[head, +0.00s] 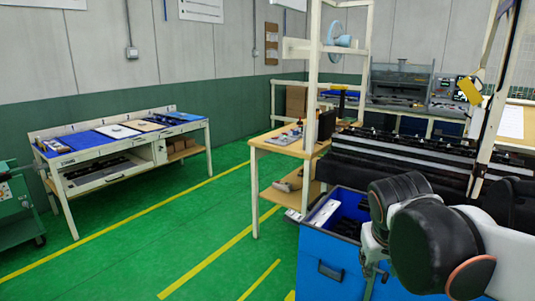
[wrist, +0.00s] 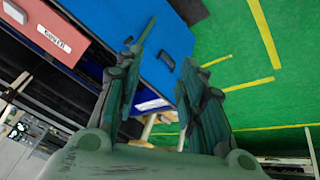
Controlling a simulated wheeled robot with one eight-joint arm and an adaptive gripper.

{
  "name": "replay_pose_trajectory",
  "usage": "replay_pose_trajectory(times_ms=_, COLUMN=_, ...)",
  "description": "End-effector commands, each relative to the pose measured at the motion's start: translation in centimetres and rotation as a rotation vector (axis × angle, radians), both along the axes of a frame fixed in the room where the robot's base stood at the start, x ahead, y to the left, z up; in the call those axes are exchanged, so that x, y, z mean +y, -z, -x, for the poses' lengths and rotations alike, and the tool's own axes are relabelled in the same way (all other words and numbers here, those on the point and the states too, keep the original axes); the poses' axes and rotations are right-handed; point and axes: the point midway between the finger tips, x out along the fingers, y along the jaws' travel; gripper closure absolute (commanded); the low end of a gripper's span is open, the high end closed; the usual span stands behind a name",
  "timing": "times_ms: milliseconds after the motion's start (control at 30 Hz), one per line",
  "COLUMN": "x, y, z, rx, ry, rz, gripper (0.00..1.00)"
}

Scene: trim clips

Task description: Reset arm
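My gripper (wrist: 168,50) fills the lower middle of the wrist view. Its two green-grey fingers stand apart with nothing between them, so it is open and empty. In the head view a greenish part of my gripper (head: 374,248) shows at the lower right, in front of the blue bin (head: 325,270). My dark, rounded arm links hide much of it, and its fingertips are hard to make out there. The blue bin also shows in the wrist view (wrist: 120,22), beyond the fingers. My arm is bent at the lower right of the head view.
A red bin (wrist: 75,15) with a white label is beside the blue one. A wooden-topped workstation (head: 275,143) stands behind the blue bin. A long black trim part (head: 400,160) lies to the right. A blue-topped table (head: 95,140) is at left. Green floor (head: 190,230) between is clear.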

Motion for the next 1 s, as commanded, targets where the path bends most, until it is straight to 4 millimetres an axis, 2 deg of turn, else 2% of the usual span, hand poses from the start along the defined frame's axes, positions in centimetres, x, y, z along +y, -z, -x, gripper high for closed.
replay_pose_trajectory(times_ms=33, x=0.3, y=0.1, z=1.4, rx=-0.018, ry=-0.009, rz=-0.02, gripper=0.64)
replay_pose_trajectory(times_ms=200, x=1.7, y=0.8, z=5.4, rx=-0.081, ry=-0.04, rz=-0.09, gripper=0.64)
replay_pose_trajectory(times_ms=433, x=3.3, y=2.2, z=9.4, rx=-0.162, ry=-0.068, rz=-0.169, gripper=0.64)
replay_pose_trajectory(times_ms=633, x=3.9, y=3.0, z=10.8, rx=-0.196, ry=-0.076, rz=-0.2, gripper=0.64)
replay_pose_trajectory(times_ms=1000, x=4.0, y=3.0, z=10.9, rx=-0.201, ry=-0.078, rz=-0.203, gripper=0.64)
